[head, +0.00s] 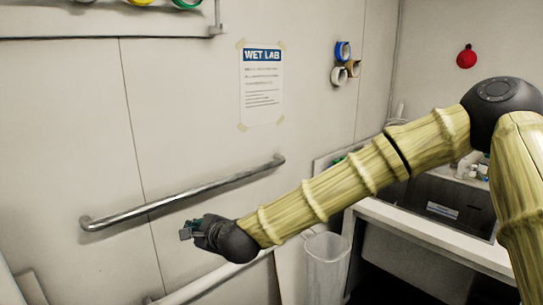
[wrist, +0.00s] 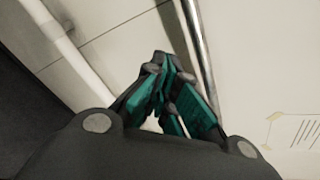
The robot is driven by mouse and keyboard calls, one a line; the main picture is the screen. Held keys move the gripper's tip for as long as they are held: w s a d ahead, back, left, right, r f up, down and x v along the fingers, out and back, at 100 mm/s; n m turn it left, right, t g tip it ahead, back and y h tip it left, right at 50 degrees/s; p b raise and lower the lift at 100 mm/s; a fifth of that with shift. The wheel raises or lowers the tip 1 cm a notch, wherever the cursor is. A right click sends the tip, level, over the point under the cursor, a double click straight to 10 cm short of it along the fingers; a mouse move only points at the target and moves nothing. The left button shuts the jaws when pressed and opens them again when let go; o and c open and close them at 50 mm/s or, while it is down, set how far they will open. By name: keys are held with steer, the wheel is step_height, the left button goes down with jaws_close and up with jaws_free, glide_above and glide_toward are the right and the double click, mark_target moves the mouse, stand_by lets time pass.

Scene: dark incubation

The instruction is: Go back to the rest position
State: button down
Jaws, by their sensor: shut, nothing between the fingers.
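My gripper (head: 187,233) is at the end of my outstretched arm, at the lower left of the head view. It is in front of the wall, just below the metal handrail (head: 185,192) in the picture. In the wrist view my gripper (wrist: 160,62) has its dark and teal fingers drawn together at the tips, with nothing held. The handrail (wrist: 201,50) runs close beside the fingers in that view; I cannot tell whether they touch.
A "WET LAB" sign (head: 262,85) is taped to the wall. Tape rolls (head: 343,51) and a red object (head: 467,57) hang further right. A clear bin (head: 326,262) stands below my arm, beside a sink (head: 440,200). A white lower rail (head: 205,285) runs along the wall.

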steer(key=s+d+f+n+g+h, duration=0.25)
steer(key=s+d+f, duration=0.35)
steer(key=f, duration=0.6)
steer(key=s+d+f+n+g+h, duration=0.1)
steer(key=s+d+f+n, duration=0.35)
steer(key=f, duration=0.75)
steer(key=s+d+f+n+g+h, duration=0.1)
steer(key=s+d+f+n+g, duration=0.1)
steer(key=s+d+f, duration=0.8)
steer(key=s+d+f+n+g+h, duration=0.2)
steer(key=s+d+f+n, duration=0.2)
steer(key=s+d+f, duration=0.3)
steer(key=s+d+f+n+g+h, duration=0.2)
steer(key=s+d+f+n, duration=0.2)
steer(key=s+d, duration=0.9)
step_height(320, 180, down, 3)
steer(key=shift+s+d+r+g, duration=0.1)
steer(key=shift+s+d+g, duration=0.3)
steer(key=shift+d, duration=0.5)
steer(key=shift+h, duration=0.25)
